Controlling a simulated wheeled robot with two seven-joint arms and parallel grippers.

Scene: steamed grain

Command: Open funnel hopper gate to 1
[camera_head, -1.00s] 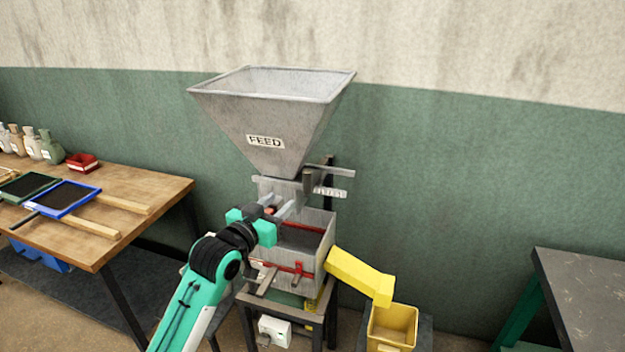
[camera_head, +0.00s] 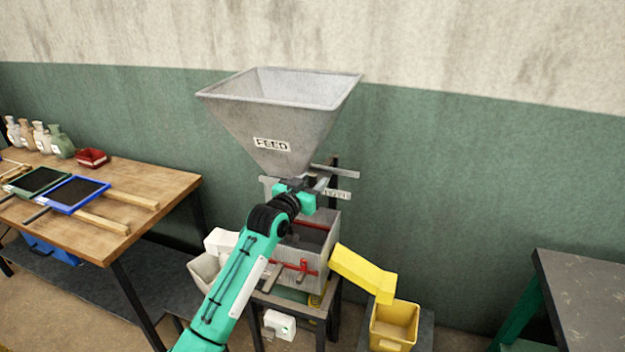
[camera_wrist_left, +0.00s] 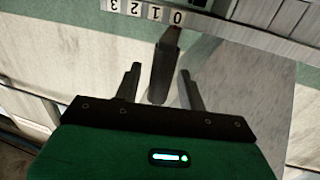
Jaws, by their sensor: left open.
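The grey metal feed hopper (camera_head: 285,122) stands above the sieve box, with a FEED label on its front. A flat grey bar (camera_head: 338,171) and a white number plate (camera_head: 338,194) stick out right of its neck. In the left wrist view the number plate (camera_wrist_left: 148,11) reads 0 to 3, upside down. A dark gate handle (camera_wrist_left: 159,72) stands between the two fingers of my left gripper (camera_wrist_left: 160,82), its far end near the 0. The gripper is open, with gaps on both sides of the handle. In the head view my left gripper (camera_head: 316,188) is at the hopper neck.
The grey sieve box (camera_head: 302,263) with red fittings sits below, with a yellow chute (camera_head: 362,272) leading toward a yellow bin (camera_head: 394,325). A wooden table (camera_head: 165,187) with framed sieves is at left. A dark table (camera_head: 590,290) is at right.

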